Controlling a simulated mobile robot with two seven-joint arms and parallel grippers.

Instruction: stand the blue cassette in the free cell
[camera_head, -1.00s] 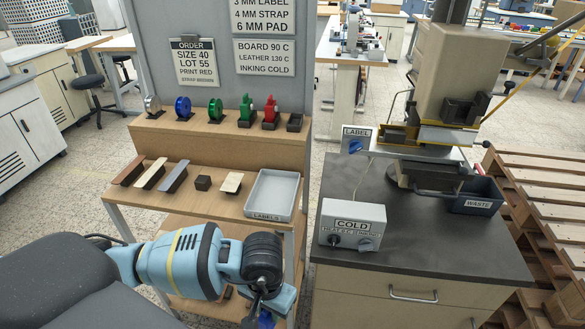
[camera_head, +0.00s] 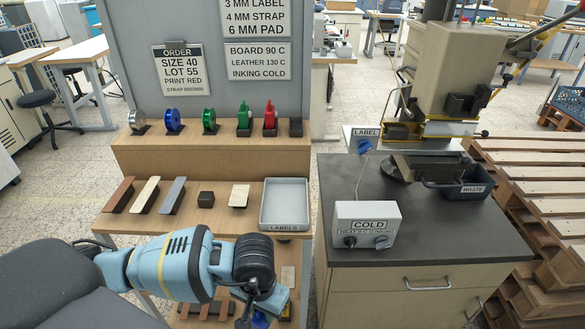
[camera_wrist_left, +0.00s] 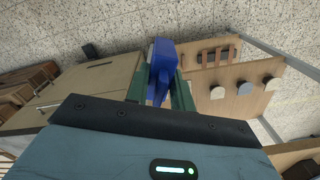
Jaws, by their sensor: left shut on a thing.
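The blue cassette (camera_wrist_left: 162,55) is between the two fingers of my left gripper (camera_wrist_left: 160,75) in the left wrist view. In the head view only a small part of the blue cassette (camera_head: 261,320) shows at the bottom edge, below my left wrist. My left gripper is shut on it, in front of and below the shelf step with the tray. On the upper step a green cassette (camera_head: 244,119) and a red cassette (camera_head: 270,118) stand upright in dark cells. The free cell (camera_head: 296,128), dark and empty, is to the right of the red one. My right gripper is not in view.
Silver, blue (camera_head: 173,121) and green reels stand left of the cassettes. Several blocks and a grey labels tray (camera_head: 285,204) lie on the lower step. To the right is a dark-topped cabinet (camera_head: 440,235) with a control box (camera_head: 365,225), press and waste bin (camera_head: 468,190).

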